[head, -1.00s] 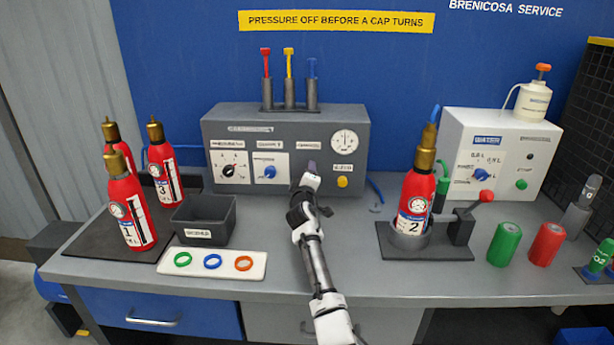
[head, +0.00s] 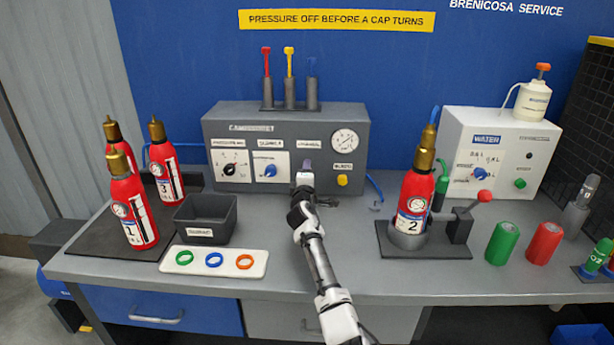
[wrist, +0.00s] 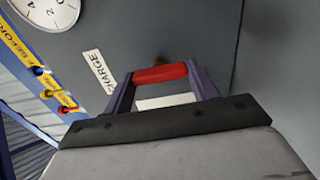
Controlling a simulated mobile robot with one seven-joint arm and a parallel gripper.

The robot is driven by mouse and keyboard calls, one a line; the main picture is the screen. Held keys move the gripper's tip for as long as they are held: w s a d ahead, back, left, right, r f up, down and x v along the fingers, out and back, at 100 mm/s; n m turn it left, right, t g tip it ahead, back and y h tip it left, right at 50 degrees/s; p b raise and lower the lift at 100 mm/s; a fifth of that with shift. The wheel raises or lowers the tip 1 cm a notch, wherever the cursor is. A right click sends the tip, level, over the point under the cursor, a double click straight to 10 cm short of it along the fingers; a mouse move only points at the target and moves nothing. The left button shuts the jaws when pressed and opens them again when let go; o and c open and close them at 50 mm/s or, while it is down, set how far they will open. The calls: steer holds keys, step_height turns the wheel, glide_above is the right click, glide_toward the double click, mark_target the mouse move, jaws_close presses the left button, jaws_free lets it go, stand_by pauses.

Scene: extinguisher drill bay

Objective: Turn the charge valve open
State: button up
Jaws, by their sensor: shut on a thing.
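The grey charging panel (head: 225,120) stands at the back of the bench. In the wrist view the charge valve's red handle (wrist: 160,73) lies between the two purple fingertips of my gripper (wrist: 162,82), which is shut on it. A white CHARGE label (wrist: 99,71) is just beside it on the panel face. In the head view my gripper (head: 307,168) is at the panel front below the CHARGE label (head: 309,143), and it hides the valve. A round gauge (head: 345,142) is above right of the gripper; it also shows in the wrist view (wrist: 46,8).
Right of my arm, a red extinguisher marked 2 (head: 415,195) stands in a clamp stand (head: 455,251). Left are a dark bin (head: 206,220), a tray of rings (head: 200,269) and several extinguishers. A yellow button (head: 342,180) is close to my gripper's right.

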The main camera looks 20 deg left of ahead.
steer(key=o, duration=1)
steer(key=shift+s, duration=0.1)
steer(key=b+v, duration=0.2)
steer(key=v, duration=1.1)
steer(key=shift+s, duration=0.3)
steer(key=shift+d, duration=0.1)
